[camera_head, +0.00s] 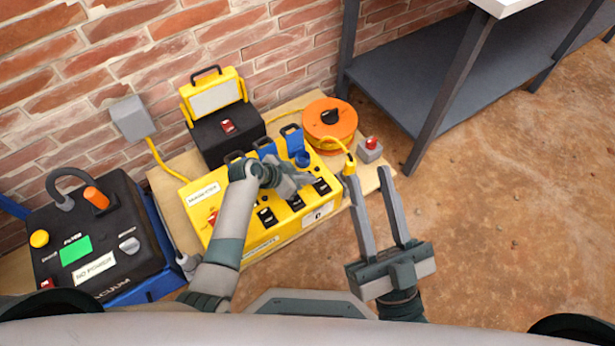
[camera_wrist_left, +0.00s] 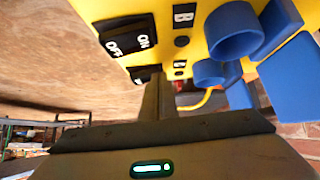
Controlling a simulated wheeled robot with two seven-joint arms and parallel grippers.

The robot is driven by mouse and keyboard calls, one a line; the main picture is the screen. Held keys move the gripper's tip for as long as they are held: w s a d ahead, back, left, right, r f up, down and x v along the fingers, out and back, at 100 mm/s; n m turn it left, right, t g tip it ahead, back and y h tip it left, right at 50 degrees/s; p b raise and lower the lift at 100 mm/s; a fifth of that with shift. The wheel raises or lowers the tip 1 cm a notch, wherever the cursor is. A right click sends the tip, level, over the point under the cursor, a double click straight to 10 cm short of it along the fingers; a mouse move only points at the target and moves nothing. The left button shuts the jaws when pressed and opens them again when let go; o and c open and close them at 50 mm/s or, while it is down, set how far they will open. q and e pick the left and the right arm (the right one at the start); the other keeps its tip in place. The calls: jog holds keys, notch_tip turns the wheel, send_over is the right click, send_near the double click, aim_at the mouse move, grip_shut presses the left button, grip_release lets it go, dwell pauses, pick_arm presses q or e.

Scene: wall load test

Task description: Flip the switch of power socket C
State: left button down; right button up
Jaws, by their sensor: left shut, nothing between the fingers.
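The yellow power box (camera_head: 225,232) stands on a wooden board, with a row of black rocker switches on its front half. The switches include one near the middle (camera_head: 267,216), another (camera_head: 296,202) and one at the right (camera_head: 321,186). My left gripper (camera_head: 308,180) is shut and empty over the right part of the box. In the left wrist view, a switch marked ON/OFF (camera_wrist_left: 128,36) sits beside a label B. A further switch (camera_wrist_left: 146,74) is partly hidden behind my shut fingers (camera_wrist_left: 158,95); its label is too small to read. My right gripper (camera_head: 377,185) is open and empty.
An orange cable reel (camera_head: 330,120), a small grey box with a red switch (camera_head: 370,146) and a black-yellow case (camera_head: 228,125) are nearby. A vacuum (camera_head: 95,240) stands left. The dirt floor at right is clear.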

pick_arm(q)
jog(key=shift+r, duration=0.15)
jog(key=shift+r+p, duration=0.7)
jog(key=shift+p, duration=0.2)
